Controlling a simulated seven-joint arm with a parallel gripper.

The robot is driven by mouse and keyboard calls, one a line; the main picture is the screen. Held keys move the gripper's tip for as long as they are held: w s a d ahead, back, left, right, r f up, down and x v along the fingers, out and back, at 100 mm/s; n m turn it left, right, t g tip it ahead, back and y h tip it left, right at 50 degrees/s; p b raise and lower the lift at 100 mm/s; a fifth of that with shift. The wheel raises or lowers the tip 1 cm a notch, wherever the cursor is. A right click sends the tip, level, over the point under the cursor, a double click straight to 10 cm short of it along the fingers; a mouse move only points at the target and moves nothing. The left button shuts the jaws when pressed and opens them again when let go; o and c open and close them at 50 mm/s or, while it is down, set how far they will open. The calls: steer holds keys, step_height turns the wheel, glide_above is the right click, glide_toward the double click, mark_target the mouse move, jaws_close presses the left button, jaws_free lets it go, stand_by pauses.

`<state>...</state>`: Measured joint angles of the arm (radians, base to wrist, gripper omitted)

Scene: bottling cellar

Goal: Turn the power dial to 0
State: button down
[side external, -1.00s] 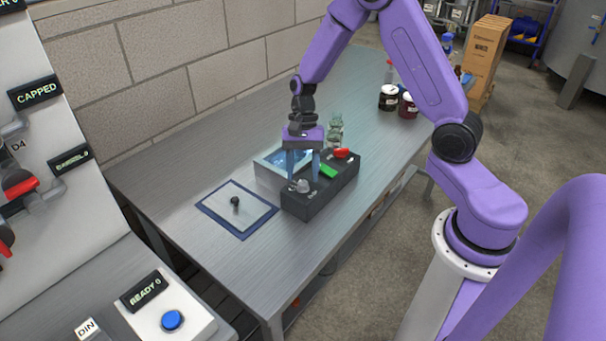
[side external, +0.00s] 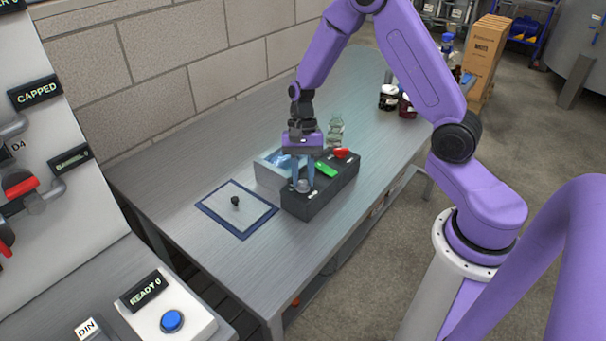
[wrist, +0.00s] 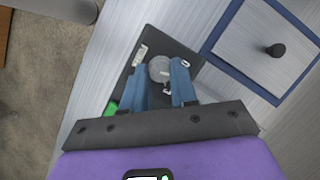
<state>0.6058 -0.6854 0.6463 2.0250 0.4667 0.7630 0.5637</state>
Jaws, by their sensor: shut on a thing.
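The power dial is a grey round knob (side external: 303,186) on the near end of a black control box (side external: 322,196) on the metal bench. In the wrist view the dial (wrist: 159,68) sits between the two blue fingers of my gripper (wrist: 160,80), with small white labels beside it. My gripper (side external: 303,176) points down over the dial and is shut on it. The dial's pointer and the label text are too small to read. A green switch (side external: 326,170) and a red switch (side external: 341,153) are farther along the box.
A blue-edged panel (side external: 212,208) with a black knob (side external: 235,201) lies left of the box. A pale tray (side external: 266,172) stands behind the box. A greenish glass bottle (side external: 336,130) and dark jars (side external: 389,97) stand farther back.

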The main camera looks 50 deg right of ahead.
steer(key=shift+w+a+n+g+h, duration=0.1)
steer(key=shift+n+g+h, duration=0.25)
steer(key=shift+n, duration=1)
steer(key=shift+w+a+n+g+h, duration=0.1)
steer(key=shift+n+g+h, duration=0.25)
steer(key=shift+n, duration=1)
steer(key=c, duration=0.9)
jaws_free()
steer(key=v, duration=1.7)
steer(key=shift+r, duration=0.3)
steer(key=shift+a, duration=0.2)
